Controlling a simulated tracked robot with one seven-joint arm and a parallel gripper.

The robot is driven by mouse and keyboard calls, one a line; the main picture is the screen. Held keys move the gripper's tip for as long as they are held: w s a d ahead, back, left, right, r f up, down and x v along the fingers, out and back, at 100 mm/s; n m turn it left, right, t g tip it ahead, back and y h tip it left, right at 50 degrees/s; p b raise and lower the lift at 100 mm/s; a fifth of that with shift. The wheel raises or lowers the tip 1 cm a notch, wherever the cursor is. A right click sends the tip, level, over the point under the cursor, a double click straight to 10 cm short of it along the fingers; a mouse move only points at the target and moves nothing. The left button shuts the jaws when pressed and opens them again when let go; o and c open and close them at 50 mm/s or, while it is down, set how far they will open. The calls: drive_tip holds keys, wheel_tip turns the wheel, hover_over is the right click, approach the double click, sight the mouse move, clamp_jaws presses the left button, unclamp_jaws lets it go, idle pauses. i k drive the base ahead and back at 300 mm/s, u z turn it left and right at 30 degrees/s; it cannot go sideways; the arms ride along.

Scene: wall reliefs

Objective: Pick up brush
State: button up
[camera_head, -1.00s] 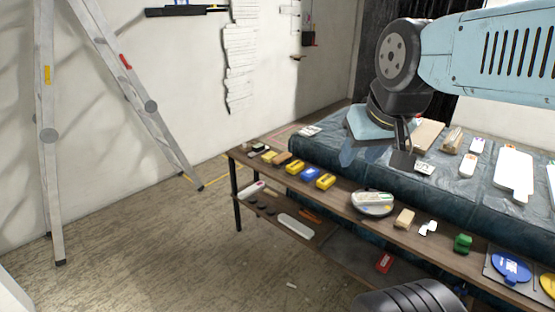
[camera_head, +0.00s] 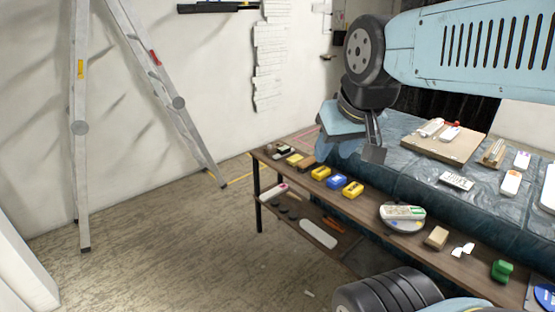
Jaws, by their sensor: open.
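My gripper (camera_head: 352,150) hangs from the blue arm at the upper middle, fingers pointing down. It is open, with nothing visible between its fingers. It appears in front of the far left part of the blue-covered table, and partly hides it. I cannot make out for certain which object is the brush. Small items lie on the wooden bench: a brown block (camera_head: 307,163), yellow and blue blocks (camera_head: 337,181), and a white-and-green item (camera_head: 402,212) on a round plate. An orange item on the lower shelf (camera_head: 334,225) is too small to identify.
The wooden bench (camera_head: 290,182) runs along the front of the blue-covered table (camera_head: 415,187). A board (camera_head: 440,148) with white items lies on that table. A stepladder (camera_head: 80,130) stands at the left. Floor (camera_head: 170,240) between ladder and bench is clear.

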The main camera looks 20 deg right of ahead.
sight(304, 165)
drive_tip(key=u, duration=0.35)
drive_tip(key=i, duration=1.65)
drive_tip(key=z, duration=0.7)
drive_tip(key=k, duration=0.85)
drive_tip(key=z, duration=0.2)
drive_tip(key=i, duration=0.85)
drive_tip(key=u, duration=0.15)
